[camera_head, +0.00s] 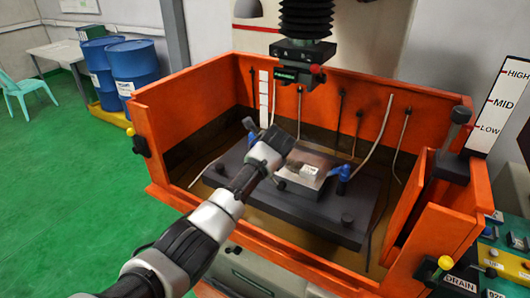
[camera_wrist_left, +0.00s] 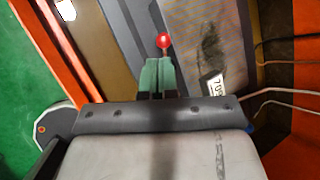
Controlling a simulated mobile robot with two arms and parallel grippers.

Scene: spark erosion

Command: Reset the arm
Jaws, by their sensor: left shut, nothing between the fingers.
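My left arm reaches in from the lower left of the head view, over the orange tank's near left wall. My left gripper (camera_head: 268,150) is above the dark work table inside the tank. In the left wrist view its green fingers (camera_wrist_left: 158,76) are shut together and empty. A red ball knob (camera_wrist_left: 163,41) shows just past the fingertips; whether they touch cannot be told. A metal block (camera_head: 302,176) with a label sits on the dark table (camera_head: 305,220), with a blue clamp (camera_head: 343,173) at its right. My right gripper is not in view.
The orange tank (camera_head: 165,130) encloses the table, with several thin hoses along its back wall. The black machine head (camera_head: 303,52) hangs above. A level board (camera_head: 497,105) and drain controls (camera_head: 460,283) are at the right.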

